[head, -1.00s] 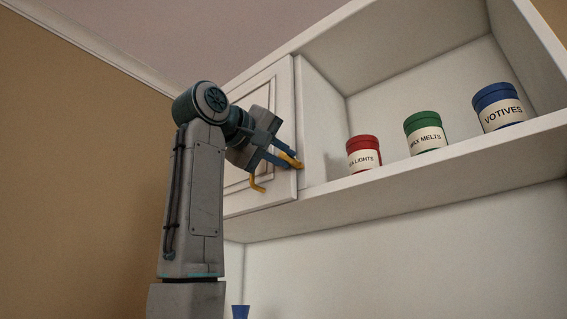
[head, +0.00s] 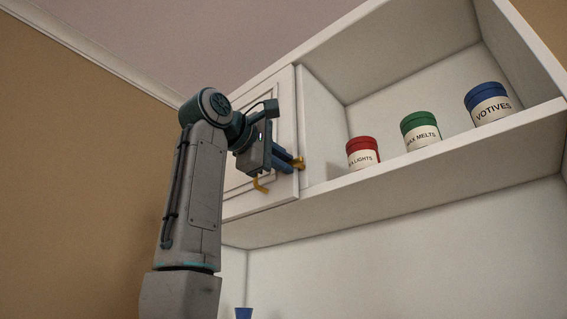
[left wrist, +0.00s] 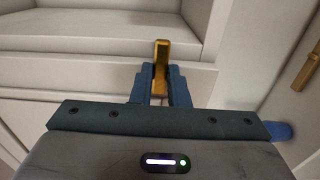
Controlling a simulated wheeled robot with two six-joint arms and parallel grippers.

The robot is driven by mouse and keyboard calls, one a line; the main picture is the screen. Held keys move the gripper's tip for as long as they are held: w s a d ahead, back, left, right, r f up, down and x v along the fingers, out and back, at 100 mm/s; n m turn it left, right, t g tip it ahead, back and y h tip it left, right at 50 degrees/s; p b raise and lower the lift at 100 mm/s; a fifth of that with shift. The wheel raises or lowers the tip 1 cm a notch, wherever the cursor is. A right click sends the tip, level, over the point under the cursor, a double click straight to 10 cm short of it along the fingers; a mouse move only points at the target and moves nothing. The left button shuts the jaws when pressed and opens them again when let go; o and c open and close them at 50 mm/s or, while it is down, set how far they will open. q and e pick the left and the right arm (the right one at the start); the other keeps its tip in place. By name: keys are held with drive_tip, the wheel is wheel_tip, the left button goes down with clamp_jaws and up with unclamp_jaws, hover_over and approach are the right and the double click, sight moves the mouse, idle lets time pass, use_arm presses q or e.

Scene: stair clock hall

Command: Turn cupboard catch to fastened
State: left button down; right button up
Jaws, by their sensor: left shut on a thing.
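The brass cupboard catch (head: 299,163) is at the right edge of the white cupboard door (head: 285,110), by the upright next to the open shelf. My left gripper (head: 291,161) is at the catch, its blue fingers on it. In the left wrist view the catch (left wrist: 161,58) stands between the two close fingers (left wrist: 161,85) and sticks out past their tips. The gripper is shut on it. The fingers hide part of the catch, so whether it is fully fastened cannot be told. The door looks closed. My right gripper is not in view.
A brass door handle (head: 260,185) sits just below my left gripper; it also shows in the left wrist view (left wrist: 308,70). Red (head: 362,152), green (head: 421,131) and blue (head: 488,103) labelled tins stand on the open shelf to the right.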

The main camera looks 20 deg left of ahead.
use_arm(q)
drive_tip(key=shift+f, duration=0.15)
idle(0.3)
drive_tip(key=c, duration=1.4)
unclamp_jaws()
drive_tip(key=shift+s+a, duration=0.15)
drive_tip(key=shift+s, duration=0.1)
drive_tip(key=b+v, duration=0.4)
drive_tip(key=v, duration=0.6)
drive_tip(key=shift+s+b, duration=0.3)
drive_tip(key=shift+b, duration=0.05)
drive_tip(key=shift+a, duration=0.15)
